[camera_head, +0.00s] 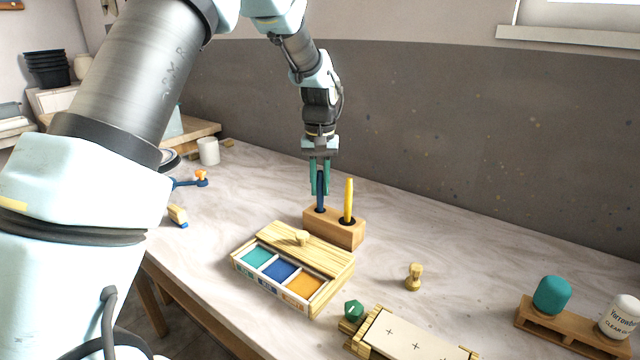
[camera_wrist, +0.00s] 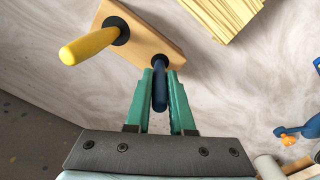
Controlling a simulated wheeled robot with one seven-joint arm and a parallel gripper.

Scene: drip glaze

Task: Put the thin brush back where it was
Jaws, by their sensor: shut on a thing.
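A wooden brush block (camera_head: 333,229) with two dark holes stands on the marbled table, behind the paint box. A blue-handled brush (camera_head: 321,194) stands upright in its left hole, and it also shows in the wrist view (camera_wrist: 160,92). A thicker yellow-handled brush (camera_head: 348,200) stands in the right hole; it also shows in the wrist view (camera_wrist: 90,46). My gripper (camera_head: 320,178) points down over the block, its green fingers shut around the blue handle. The lower end of the blue brush is hidden in the hole.
A wooden paint box (camera_head: 318,301) with teal, blue and orange compartments sits just in front of the block. A small wooden knob piece (camera_head: 414,277) lies to the right. A rack with a teal jar (camera_head: 551,295) and a white jar (camera_head: 619,317) is far right.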

